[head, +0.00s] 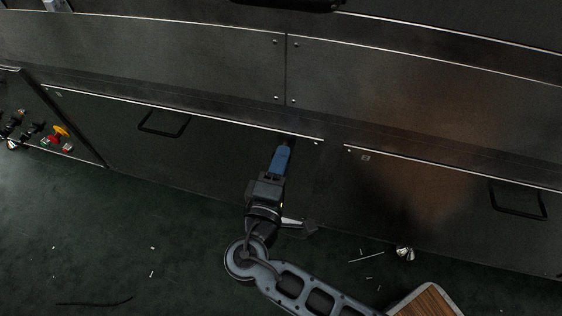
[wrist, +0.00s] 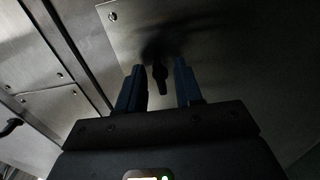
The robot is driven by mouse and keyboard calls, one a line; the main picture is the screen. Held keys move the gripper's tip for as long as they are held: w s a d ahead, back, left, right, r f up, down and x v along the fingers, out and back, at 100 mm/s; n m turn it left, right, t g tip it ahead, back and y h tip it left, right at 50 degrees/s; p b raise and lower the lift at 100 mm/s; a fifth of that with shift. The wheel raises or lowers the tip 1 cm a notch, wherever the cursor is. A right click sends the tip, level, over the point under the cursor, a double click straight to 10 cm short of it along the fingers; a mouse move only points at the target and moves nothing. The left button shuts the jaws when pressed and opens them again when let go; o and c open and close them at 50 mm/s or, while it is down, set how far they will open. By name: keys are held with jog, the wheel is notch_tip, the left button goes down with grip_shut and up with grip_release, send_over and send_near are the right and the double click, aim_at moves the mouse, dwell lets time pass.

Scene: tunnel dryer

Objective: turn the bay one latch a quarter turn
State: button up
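The latch (wrist: 160,79) is a small dark lever on a metal panel. In the wrist view it points down the picture and stands between the two blue fingers of my gripper (wrist: 159,68). A gap shows on each side of it, so the fingers are open around it and do not appear to grip it. In the head view my gripper (head: 287,147) reaches the upper right corner of the left lower panel (head: 220,160); its fingers hide most of the latch there. I cannot read a bay number.
The left panel has a black handle (head: 163,125); the right lower panel (head: 440,205) has another handle (head: 518,202). A control box with a red and yellow knob (head: 60,131) stands at far left. The green floor (head: 190,240) has scattered small scraps. A wooden-topped surface (head: 428,302) shows at the bottom.

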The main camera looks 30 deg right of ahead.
jog(key=p+v, duration=0.1)
jog(key=v, duration=0.6)
jog(key=shift+s+a+p, duration=0.3)
jog(key=shift+s+p, duration=0.05)
